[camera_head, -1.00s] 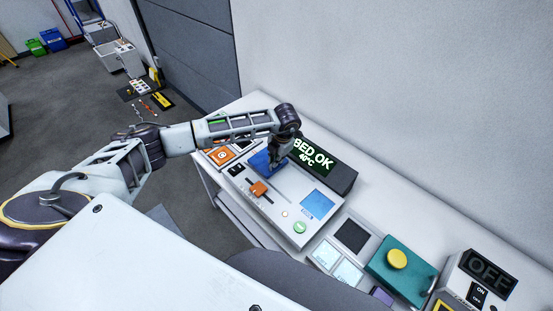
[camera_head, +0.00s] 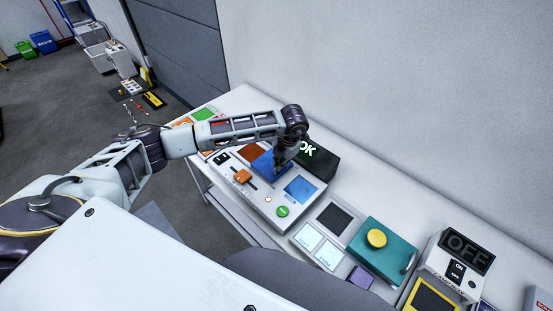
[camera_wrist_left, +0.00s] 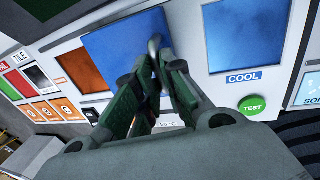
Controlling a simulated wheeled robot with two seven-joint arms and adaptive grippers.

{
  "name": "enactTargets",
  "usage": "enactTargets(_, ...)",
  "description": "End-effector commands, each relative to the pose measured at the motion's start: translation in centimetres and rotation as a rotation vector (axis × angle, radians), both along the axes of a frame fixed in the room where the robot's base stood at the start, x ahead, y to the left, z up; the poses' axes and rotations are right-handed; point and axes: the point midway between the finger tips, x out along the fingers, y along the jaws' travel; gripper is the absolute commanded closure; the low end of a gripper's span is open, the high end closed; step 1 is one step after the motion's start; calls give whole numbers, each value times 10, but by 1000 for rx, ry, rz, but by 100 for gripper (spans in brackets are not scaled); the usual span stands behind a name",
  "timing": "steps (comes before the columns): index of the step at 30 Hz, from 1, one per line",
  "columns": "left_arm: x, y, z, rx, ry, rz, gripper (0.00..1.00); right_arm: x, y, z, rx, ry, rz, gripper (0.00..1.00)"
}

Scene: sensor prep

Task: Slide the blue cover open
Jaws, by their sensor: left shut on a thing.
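The blue cover (camera_head: 268,164) is a flat blue plate on the grey control panel (camera_head: 228,176). It also shows in the left wrist view (camera_wrist_left: 112,48). A brown-orange window (camera_head: 251,152) lies uncovered on its left, and this window also shows in the left wrist view (camera_wrist_left: 80,70). A light-blue window (camera_head: 300,190), marked COOL in the wrist view, is uncovered on its right. My left gripper (camera_head: 278,171) reaches down onto the cover and is shut on a part of it. My right gripper is not in view.
The panel has an orange slider knob (camera_head: 242,176) and a green TEST button (camera_head: 282,211). A black display box (camera_head: 322,162) stands just behind. A teal box with a yellow button (camera_head: 376,238) and an OFF box (camera_head: 463,255) stand to the right. The wall is behind the table.

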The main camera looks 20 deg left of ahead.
Motion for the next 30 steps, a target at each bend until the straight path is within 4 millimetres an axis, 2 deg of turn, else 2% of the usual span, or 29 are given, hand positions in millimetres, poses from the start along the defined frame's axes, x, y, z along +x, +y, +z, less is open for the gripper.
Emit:
enactTargets(7,-7,-21,1,-1,-1,-2,100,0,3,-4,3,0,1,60)
enactTargets(17,-9,-26,1,-5,-1,-3,100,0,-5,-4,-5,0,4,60)
enactTargets(18,-9,-26,1,-5,-1,-3,86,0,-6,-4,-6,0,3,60)
enactTargets(22,-9,-25,1,-4,-1,-3,69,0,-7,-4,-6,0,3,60)
enactTargets(30,-8,-23,1,-2,-2,0,68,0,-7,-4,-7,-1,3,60)
